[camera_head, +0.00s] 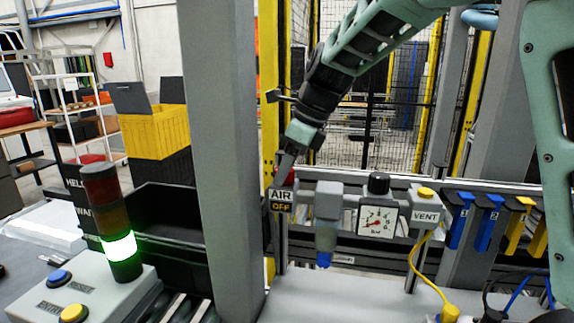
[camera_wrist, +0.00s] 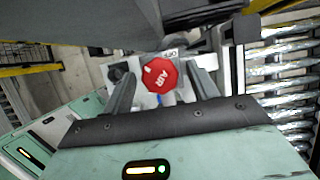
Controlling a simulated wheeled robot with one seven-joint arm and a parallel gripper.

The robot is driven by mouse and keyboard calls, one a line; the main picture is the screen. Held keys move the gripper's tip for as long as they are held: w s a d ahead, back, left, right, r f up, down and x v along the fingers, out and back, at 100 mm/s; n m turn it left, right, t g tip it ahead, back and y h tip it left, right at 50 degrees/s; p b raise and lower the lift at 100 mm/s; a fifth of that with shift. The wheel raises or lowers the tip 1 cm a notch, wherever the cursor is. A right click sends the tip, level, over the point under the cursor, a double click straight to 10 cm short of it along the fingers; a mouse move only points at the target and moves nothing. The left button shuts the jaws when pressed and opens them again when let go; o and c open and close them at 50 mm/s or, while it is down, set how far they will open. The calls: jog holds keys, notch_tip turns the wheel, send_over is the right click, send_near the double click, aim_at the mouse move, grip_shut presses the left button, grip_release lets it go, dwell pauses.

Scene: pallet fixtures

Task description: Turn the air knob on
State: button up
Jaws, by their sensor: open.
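The air knob is a red, many-sided disc marked AIR (camera_wrist: 160,76), seen face-on in the wrist view with an OFF label (camera_wrist: 170,54) just above it. In the head view an AIR OFF sign (camera_head: 281,200) hangs at the left end of the air unit, and only a bit of the red knob (camera_head: 289,178) shows behind my gripper. My gripper (camera_wrist: 163,88) is open, with one finger to the left and one to the right of the knob. The fingers look close to the knob; I cannot tell whether they touch it.
Right of the knob are a filter bowl (camera_head: 327,222), a pressure gauge (camera_head: 379,219) and a VENT block (camera_head: 424,212) with a yellow hose. A grey post (camera_head: 222,150) stands close on the left. A lit green stack light (camera_head: 120,248) stands further left.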

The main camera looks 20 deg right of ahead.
jog(key=c, duration=1)
jog(key=n+p, duration=0.1)
jog(key=n, duration=0.1)
jog(key=n+g+p, duration=0.1)
jog(key=shift+w+d+r+n+y, duration=0.1)
jog(key=shift+w+r+n+y, duration=0.1)
jog(key=shift+n+y, duration=0.2)
jog(key=n+g+p, duration=0.1)
jog(key=n+p, duration=0.1)
jog(key=n, duration=0.1)
jog(key=shift+n+g+p, duration=0.35)
jog(key=shift+n+g, duration=0.05)
jog(key=n+p, duration=0.1)
jog(key=n, duration=0.1)
jog(key=n+g+p, duration=0.1)
jog(key=n+p, duration=0.1)
jog(key=shift+w+g, duration=0.2)
jog(key=shift+g, duration=0.1)
jog(key=shift+f+n+g+h+p, duration=0.1)
jog(key=shift+n+g+h+p, duration=0.35)
jog(key=shift+n+p, duration=0.85)
jog(key=shift+n+b, duration=0.3)
jog(key=shift+n, duration=0.2)
